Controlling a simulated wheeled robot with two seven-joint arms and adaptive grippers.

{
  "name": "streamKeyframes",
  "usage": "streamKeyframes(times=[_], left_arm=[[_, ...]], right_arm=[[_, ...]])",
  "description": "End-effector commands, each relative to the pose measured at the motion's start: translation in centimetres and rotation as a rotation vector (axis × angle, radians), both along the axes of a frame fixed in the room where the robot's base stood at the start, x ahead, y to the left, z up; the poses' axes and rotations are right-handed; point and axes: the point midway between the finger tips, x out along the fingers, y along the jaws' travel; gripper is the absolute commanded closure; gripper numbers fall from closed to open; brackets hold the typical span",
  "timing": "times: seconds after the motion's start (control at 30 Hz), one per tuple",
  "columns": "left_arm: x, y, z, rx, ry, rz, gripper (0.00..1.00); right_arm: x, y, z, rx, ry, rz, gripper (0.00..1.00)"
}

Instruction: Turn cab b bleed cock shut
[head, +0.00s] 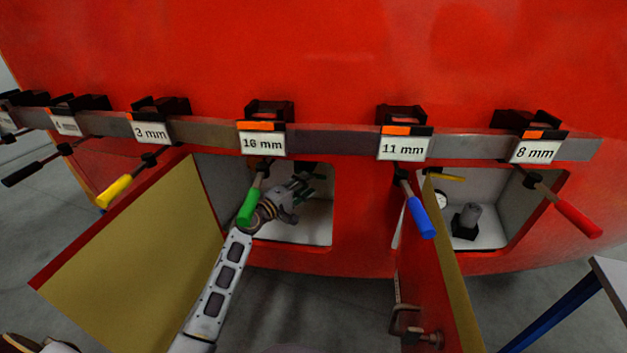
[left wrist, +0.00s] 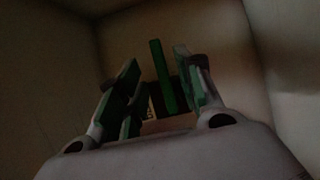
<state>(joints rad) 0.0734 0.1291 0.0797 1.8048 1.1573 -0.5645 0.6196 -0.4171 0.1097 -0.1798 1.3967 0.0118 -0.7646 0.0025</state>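My left gripper (head: 304,186) reaches into the left open compartment in the red nosecone. In the left wrist view its two fingers (left wrist: 160,92) are apart. An upright green lever (left wrist: 163,76) stands between and beyond them, apparently the bleed cock handle. A dark body (left wrist: 170,98) sits around its lower part, partly hidden by the fingers. The lever looks free of both fingers, but the view is dim and I cannot tell whether either touches it. In the head view the lever is hidden behind my gripper. No cab label is readable. My right gripper is not in view.
The left compartment's open door (head: 140,235) flanks my arm. A rail (head: 330,140) with labelled clamps and coloured handles crosses above; the green handle (head: 250,205) overlaps my wrist in view.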

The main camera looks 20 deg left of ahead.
Motion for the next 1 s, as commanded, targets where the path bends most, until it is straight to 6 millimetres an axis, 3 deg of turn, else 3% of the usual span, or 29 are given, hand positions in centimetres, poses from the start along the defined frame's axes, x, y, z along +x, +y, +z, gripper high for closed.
streamKeyframes(times=[0.43, 0.93, 1.0], left_arm=[[3.3, -1.5, 0.0, -0.001, 0.0, 0.001, 0.64], [3.9, -1.8, 0.0, 0.0, 0.0, 0.0, 0.64], [3.9, -1.8, 0.0, 0.0, 0.0, 0.0, 0.73]], right_arm=[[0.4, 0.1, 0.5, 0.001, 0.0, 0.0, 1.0], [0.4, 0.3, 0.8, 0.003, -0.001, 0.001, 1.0], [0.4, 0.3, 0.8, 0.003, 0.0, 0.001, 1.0]])
